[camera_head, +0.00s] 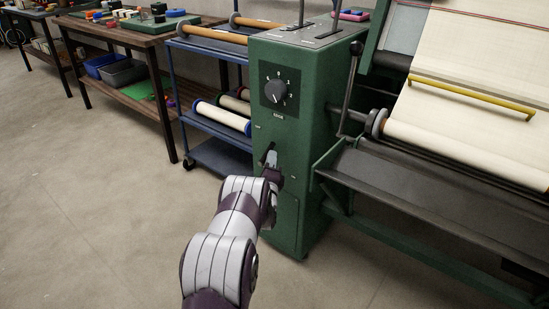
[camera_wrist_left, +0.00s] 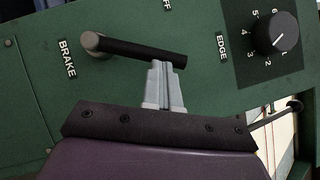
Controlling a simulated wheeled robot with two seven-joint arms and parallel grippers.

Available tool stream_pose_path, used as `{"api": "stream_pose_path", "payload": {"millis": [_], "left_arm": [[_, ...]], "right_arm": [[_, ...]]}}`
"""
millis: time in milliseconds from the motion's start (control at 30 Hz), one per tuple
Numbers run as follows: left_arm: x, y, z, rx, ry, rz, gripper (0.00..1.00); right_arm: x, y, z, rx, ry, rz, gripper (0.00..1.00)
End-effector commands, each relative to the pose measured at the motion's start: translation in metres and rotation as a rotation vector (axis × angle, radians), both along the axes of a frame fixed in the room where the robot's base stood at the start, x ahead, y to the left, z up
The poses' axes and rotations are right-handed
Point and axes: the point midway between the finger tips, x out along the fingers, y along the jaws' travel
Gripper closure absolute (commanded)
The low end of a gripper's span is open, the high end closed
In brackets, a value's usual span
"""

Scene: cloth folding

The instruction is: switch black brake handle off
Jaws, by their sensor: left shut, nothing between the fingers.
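The black brake handle (camera_wrist_left: 145,50) shows in the left wrist view as a dark bar on a pale metal pivot. It sticks out beside the BRAKE label (camera_wrist_left: 67,58) on the green panel. A label ending in "FF" (camera_wrist_left: 167,5) is cut off at the top edge. In the head view the handle (camera_head: 265,152) is small and partly covered by my left gripper (camera_head: 271,160). In the wrist view my left gripper (camera_wrist_left: 163,68) is shut and empty. Its fingertips are at the handle's lower edge, near the free end. I cannot tell whether they touch it. My right gripper is not in view.
The green machine cabinet (camera_head: 310,90) has an EDGE dial (camera_head: 275,91) above the handle and levers on top. The fabric roller (camera_head: 460,150) and its dark trough stand to the right. A blue rack (camera_head: 190,65) with rolls is behind. Floor is clear at left.

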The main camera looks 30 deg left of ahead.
Motion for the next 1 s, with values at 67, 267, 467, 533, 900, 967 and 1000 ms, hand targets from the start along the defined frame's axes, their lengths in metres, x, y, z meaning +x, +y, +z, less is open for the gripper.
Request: {"api": "stream_pose_path", "payload": {"millis": [67, 267, 467, 533, 900, 967, 1000], "left_arm": [[0.001, 0.004, 0.012, -0.062, 0.003, -0.001, 1.00], [0.002, 0.015, 0.018, -0.225, 0.016, 0.000, 1.00], [0.002, 0.025, 0.020, -0.333, 0.024, -0.001, 1.00], [0.002, 0.027, 0.021, -0.331, 0.026, 0.000, 1.00], [0.003, 0.033, 0.022, -0.328, 0.025, -0.001, 1.00], [0.003, 0.034, 0.022, -0.328, 0.025, -0.001, 1.00], [0.003, 0.034, 0.022, -0.328, 0.025, -0.001, 1.00]], "right_arm": [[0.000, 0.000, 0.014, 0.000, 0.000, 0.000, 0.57], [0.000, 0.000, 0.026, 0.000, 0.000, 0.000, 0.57], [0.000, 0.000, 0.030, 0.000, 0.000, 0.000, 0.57], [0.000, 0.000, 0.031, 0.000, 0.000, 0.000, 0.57], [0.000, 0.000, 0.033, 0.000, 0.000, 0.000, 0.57], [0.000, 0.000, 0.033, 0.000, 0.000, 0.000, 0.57], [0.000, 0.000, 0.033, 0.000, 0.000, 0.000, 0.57]]}}
